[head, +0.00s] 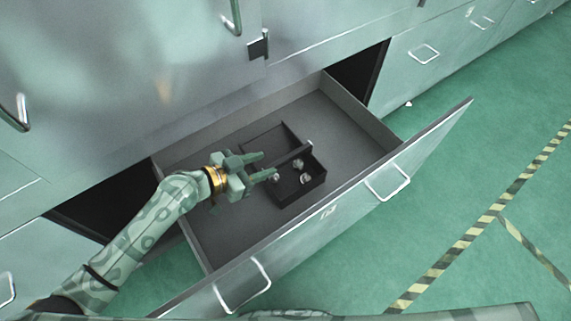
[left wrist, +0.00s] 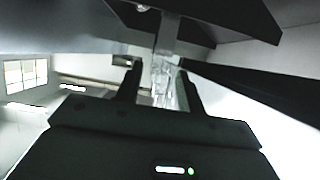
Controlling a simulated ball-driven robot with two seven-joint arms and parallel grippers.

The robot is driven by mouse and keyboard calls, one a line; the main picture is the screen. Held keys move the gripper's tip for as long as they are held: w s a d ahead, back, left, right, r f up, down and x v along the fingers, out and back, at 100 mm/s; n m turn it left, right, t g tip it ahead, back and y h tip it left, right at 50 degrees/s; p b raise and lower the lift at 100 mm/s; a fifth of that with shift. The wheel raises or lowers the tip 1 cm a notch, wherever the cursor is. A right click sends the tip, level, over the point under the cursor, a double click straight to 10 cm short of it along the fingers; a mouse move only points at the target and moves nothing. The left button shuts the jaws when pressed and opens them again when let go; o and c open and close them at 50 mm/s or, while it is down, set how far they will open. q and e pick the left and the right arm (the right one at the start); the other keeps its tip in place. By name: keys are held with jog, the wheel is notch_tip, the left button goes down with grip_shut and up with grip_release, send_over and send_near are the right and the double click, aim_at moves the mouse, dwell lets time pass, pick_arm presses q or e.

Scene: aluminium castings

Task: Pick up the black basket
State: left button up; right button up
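The black basket (head: 288,195) sits inside the open drawer, with several small shiny metal castings in it. A dark handle bar (head: 292,156) spans above it. My left gripper (head: 267,166) is over the left part of the basket, its two fingers apart and pointing right towards the bar. In the left wrist view my left gripper (left wrist: 161,78) shows its fingers apart, with a pale strip beyond or between them. I cannot tell whether they touch anything. Dark basket parts (left wrist: 235,18) fill the top of that view. My right gripper is not in view.
The grey drawer (head: 222,237) is pulled out, its front panel bearing two metal handles. Closed metal cabinet fronts (head: 110,75) stand behind and beside it. The green floor (head: 480,180) on the right is open, with striped tape (head: 465,240) on it.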

aim_at(284, 159)
pick_arm(q)
jog(key=b+x, duration=0.1)
jog(key=x, duration=0.5)
jog(key=shift+w+d+f, duration=0.1)
jog(key=shift+d+f, duration=0.15)
jog(key=shift+d, duration=0.05)
grip_shut()
jog(key=shift+r, duration=0.1)
dwell(1.0)
